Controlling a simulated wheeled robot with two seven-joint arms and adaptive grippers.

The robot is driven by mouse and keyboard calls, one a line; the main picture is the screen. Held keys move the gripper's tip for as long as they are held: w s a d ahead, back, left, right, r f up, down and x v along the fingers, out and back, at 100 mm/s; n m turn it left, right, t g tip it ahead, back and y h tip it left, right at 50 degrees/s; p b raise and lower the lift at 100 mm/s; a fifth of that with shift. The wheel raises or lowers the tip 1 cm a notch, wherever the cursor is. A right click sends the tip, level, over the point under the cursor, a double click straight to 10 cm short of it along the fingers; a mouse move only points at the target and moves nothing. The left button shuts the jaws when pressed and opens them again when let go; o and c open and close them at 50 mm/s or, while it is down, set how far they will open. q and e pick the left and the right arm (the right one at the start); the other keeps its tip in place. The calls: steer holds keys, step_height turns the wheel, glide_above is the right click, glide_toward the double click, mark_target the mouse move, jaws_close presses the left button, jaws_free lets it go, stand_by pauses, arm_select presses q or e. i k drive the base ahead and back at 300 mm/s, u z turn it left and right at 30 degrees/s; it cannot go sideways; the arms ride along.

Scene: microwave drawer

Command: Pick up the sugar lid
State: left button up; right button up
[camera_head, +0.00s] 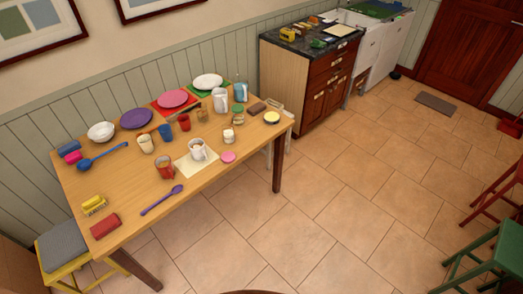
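No thing in view is clearly marked as the sugar lid. A small flat pink disc (228,157) lies near the right front edge of the wooden table (120,200) and looks like a lid. A small white jar (228,135) stands just behind it; I cannot tell whether it is the sugar jar. Neither of my grippers is in view.
A dark counter (310,45) stands behind at right. A yellow stool (65,250) is at front left.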

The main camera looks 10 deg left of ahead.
mark_target(228, 157)
steer(key=z, duration=0.1)
steer(key=i, duration=1.1)
steer(key=u, duration=0.9)
